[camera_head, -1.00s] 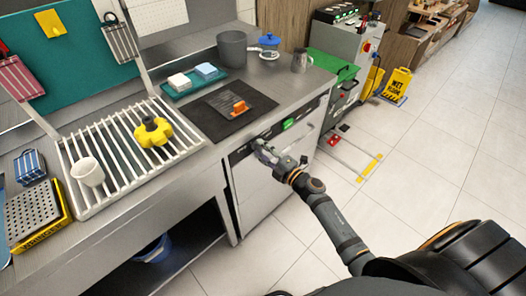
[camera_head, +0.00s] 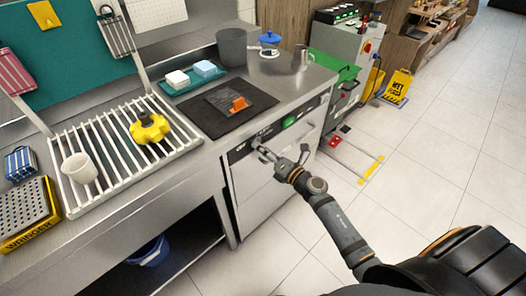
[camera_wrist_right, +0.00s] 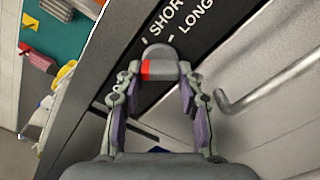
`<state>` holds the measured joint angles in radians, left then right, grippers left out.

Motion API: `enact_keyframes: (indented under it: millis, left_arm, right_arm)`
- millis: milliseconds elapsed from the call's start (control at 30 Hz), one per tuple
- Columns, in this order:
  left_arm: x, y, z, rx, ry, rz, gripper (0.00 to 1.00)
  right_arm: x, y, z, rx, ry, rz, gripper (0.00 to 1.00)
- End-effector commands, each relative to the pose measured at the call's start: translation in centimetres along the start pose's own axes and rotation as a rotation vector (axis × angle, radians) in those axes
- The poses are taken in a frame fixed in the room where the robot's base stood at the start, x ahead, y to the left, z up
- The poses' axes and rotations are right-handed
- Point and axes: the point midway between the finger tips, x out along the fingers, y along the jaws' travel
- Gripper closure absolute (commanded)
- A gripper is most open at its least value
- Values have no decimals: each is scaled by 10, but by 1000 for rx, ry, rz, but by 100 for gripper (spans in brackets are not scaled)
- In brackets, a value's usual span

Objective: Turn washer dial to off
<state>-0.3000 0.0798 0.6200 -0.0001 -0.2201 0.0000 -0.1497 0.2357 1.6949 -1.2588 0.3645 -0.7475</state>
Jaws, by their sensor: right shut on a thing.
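The washer's dark control panel (camera_head: 240,152) is on the front below the counter, with a lit green display (camera_head: 289,122). In the right wrist view, the grey dial (camera_wrist_right: 160,70) has a red mark at its left side. It sits beside the white words SHORT and LONG on the panel (camera_wrist_right: 178,32). The dial is too small to make out in the head view. An OFF label cannot be read. My left gripper is out of view.
A bar handle (camera_wrist_right: 270,85) sticks out near my right gripper's fingers. The tiled floor right of the washer is mostly clear.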

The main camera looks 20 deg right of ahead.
Motion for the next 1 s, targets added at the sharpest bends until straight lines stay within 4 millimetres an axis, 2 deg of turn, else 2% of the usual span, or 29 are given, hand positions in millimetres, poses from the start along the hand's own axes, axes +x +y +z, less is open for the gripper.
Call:
enact_keyframes:
  millis: [300,867,900,1000]
  left_arm:
    - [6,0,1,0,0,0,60]
    - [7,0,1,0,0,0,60]
    - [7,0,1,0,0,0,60]
    - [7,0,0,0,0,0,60]
  right_arm:
    - [-1,-2,-2,-115,3,-2,94]
    - [-1,-2,-2,-139,4,-3,94]
    - [-1,-2,-2,-139,4,-3,57]
    - [-1,-2,-1,-138,3,-2,44]
